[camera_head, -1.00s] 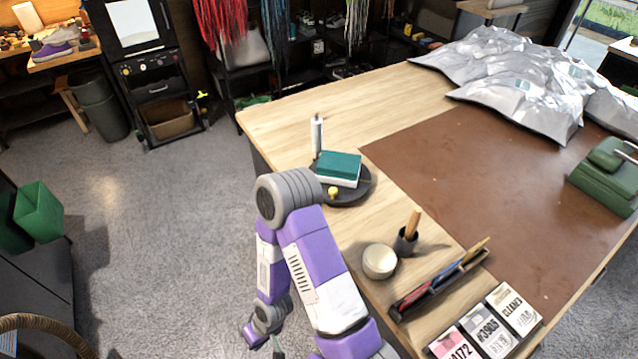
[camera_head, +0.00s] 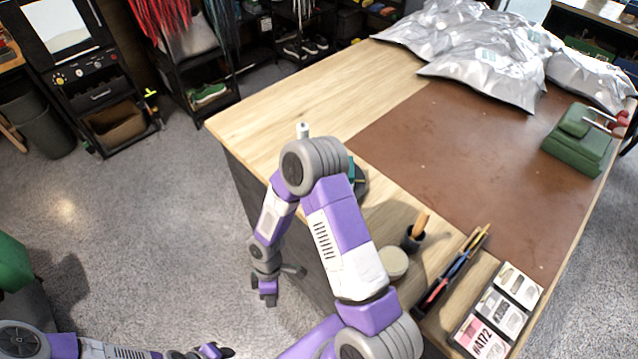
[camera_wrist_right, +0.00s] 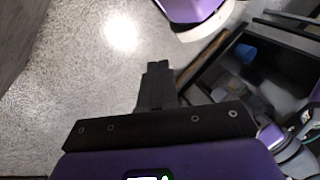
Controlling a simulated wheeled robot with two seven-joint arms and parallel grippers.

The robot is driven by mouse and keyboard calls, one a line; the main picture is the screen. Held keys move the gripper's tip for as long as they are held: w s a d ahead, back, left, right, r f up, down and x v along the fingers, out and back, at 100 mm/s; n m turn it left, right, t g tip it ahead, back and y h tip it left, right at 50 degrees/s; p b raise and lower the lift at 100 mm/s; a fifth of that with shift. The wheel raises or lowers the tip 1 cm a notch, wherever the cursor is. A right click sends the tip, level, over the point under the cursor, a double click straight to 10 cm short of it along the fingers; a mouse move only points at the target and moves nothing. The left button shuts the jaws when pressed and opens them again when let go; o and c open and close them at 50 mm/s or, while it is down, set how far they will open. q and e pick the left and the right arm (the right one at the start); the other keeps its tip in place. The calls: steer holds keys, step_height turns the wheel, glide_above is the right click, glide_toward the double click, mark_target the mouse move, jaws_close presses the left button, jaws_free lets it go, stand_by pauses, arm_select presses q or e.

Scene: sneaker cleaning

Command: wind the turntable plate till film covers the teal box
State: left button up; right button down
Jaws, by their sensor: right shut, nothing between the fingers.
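The dark turntable plate (camera_head: 362,185) is on the near left part of the wooden table, mostly hidden behind my right arm's elbow. Only a sliver of the teal box (camera_head: 352,170) on it shows. A white upright cylinder (camera_head: 303,130), perhaps the film roll, shows its top just behind the elbow. Whether film lies on the box cannot be seen. My right gripper (camera_head: 266,298) hangs low beside the table, over the floor, away from the turntable. In the right wrist view its fingers (camera_wrist_right: 157,75) are together and empty. My left gripper (camera_head: 215,352) is at the bottom edge, its fingers unclear.
A round cream container (camera_head: 393,262), a dark cup with a brush (camera_head: 414,240), a pen tray (camera_head: 455,268) and cards (camera_head: 498,310) line the near table edge. Silver bags (camera_head: 480,60) and a green device (camera_head: 580,140) lie farther back. The brown mat (camera_head: 440,155) is mostly clear.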

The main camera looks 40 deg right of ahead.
steer(key=w+d+r+n+h+p, duration=0.35)
steer(key=r+n, duration=0.25)
steer(key=r, duration=0.4)
steer(key=w+d+r+n+g+h+p, duration=0.15)
steer(key=w+d+r+n+h, duration=0.35)
steer(key=r, duration=0.5)
steer(key=w+d+r+n+h+p, duration=0.2)
steer(key=w+d+r+n+p, duration=0.2)
steer(key=r+n, duration=0.5)
steer(key=s+d+f, duration=0.1)
steer(key=d+f, duration=0.1)
steer(key=s+d+f+m, duration=0.1)
steer(key=s+d, duration=0.1)
steer(key=d, duration=0.1)
steer(key=s+d+f+m, duration=0.1)
steer(key=s+d+f, duration=0.1)
steer(key=d, duration=0.1)
steer(key=shift+s+d+f+b, duration=0.25)
steer(key=shift+f+b, duration=0.05)
steer(key=shift+b, duration=0.1)
steer(key=shift+s+d, duration=0.25)
steer(key=shift+d, duration=0.15)
